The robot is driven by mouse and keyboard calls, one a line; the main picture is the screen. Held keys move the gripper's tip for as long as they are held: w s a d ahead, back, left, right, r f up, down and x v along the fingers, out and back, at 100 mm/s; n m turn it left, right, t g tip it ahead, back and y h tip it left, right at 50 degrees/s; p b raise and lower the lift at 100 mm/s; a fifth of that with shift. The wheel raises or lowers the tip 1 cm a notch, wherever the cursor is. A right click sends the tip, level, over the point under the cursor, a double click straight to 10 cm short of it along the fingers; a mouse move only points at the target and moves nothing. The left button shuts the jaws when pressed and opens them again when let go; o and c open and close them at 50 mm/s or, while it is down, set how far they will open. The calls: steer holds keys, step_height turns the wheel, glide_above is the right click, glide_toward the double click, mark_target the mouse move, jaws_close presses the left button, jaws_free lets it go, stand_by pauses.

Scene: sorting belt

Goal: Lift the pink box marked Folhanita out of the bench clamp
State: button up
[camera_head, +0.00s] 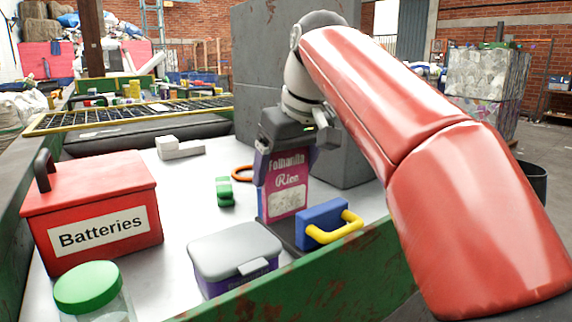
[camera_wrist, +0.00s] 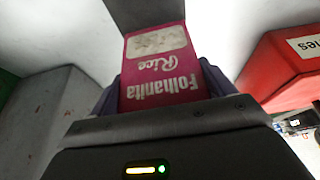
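The pink box (camera_head: 286,190) marked Folhanita Rice stands upright, its lower end at the dark bench clamp (camera_head: 330,222), which has a blue block and a yellow handle. My gripper (camera_head: 286,160) points down over the top of the box, with a finger along each side. In the wrist view, the pink box (camera_wrist: 162,75) fills the space between the fingers of my gripper (camera_wrist: 162,92), and no gap shows on either side. My gripper looks shut on it. The clamp's hold on the box's lower end is partly hidden.
A red Batteries box (camera_head: 95,190), a grey-lidded bin (camera_head: 235,255) and a green-lidded jar (camera_head: 90,290) stand on the left and front of the bench. A green block (camera_head: 225,191) and an orange ring (camera_head: 240,173) lie left of the pink box. A grey cabinet rises behind.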

steer(key=shift+c, duration=0.6)
steer(key=shift+s+d, duration=0.1)
steer(key=shift+s, duration=0.05)
steer(key=shift+s+d+r, duration=0.2)
steer(key=shift+s+d, duration=0.45)
steer(key=shift+s, duration=0.3)
steer(key=shift+r+p, duration=1.3)
steer(key=shift+r, duration=0.3)
step_height(320, 180, up, 5)
glide_above(288, 174)
steer(key=s+d, duration=0.1)
steer(key=s, duration=0.1)
steer(key=shift+w+r, duration=0.15)
steer(key=shift+c, duration=0.3)
